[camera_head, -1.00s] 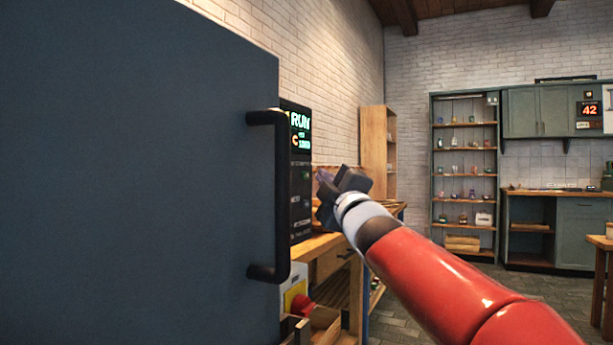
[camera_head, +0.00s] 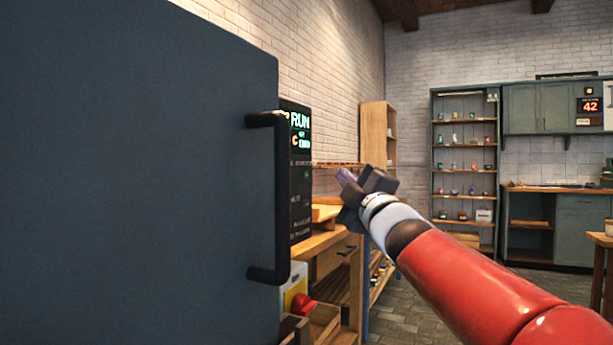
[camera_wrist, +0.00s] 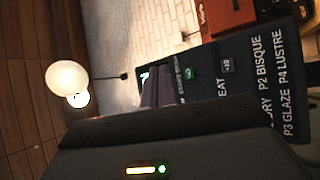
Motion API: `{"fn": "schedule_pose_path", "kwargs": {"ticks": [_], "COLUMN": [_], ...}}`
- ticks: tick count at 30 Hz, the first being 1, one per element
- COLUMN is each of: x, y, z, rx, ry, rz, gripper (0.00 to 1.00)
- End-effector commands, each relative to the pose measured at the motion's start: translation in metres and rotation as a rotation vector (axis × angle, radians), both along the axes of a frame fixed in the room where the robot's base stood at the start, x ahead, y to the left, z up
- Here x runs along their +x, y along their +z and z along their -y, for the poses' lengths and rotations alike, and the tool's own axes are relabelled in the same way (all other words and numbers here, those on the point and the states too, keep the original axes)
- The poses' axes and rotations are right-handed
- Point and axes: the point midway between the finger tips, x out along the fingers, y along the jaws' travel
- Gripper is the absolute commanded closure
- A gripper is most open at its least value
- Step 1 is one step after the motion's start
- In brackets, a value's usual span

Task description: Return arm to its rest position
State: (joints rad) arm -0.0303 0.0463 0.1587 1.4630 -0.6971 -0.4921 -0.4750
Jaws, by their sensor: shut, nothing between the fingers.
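My gripper (camera_head: 346,178) shows in the head view at the end of my red and white arm, in the middle of the picture. It points up and to the left, away from the camera. Its fingers are shut with nothing between them. In the wrist view the purplish fingers (camera_wrist: 158,88) show together in front of a dark control panel (camera_wrist: 235,75) with white lettering. The gripper is to the right of the panel and the dark door handle in the head view, and appears apart from both.
A large blue-grey door (camera_head: 130,180) with a black handle (camera_head: 268,200) fills the left side. A wooden workbench (camera_head: 325,245) stands behind my gripper. A red knob (camera_head: 302,305) sits low beside the door. Shelves (camera_head: 464,170) stand far back; the floor (camera_head: 420,290) between is clear.

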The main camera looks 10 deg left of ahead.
Motion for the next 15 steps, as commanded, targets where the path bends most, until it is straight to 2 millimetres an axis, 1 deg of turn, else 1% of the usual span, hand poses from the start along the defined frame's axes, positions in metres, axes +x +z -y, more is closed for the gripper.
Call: {"fn": "schedule_pose_path", "kwargs": {"ticks": [7,10,11,13,14,15], "x": [0.0,-0.004,-0.007,-0.017,-0.023,-0.033], "y": [0.0,-0.009,-0.015,-0.037,-0.051,-0.072], "z": [0.001,0.01,0.017,0.039,0.05,0.066], "rx": [0.002,0.029,0.045,0.106,0.139,0.189], "ry": [-0.002,-0.032,-0.052,-0.118,-0.152,-0.2], "rz": [-0.004,-0.061,-0.097,-0.222,-0.288,-0.379], "gripper": [1.0,1.0,1.0,1.0,1.0,1.0]}}
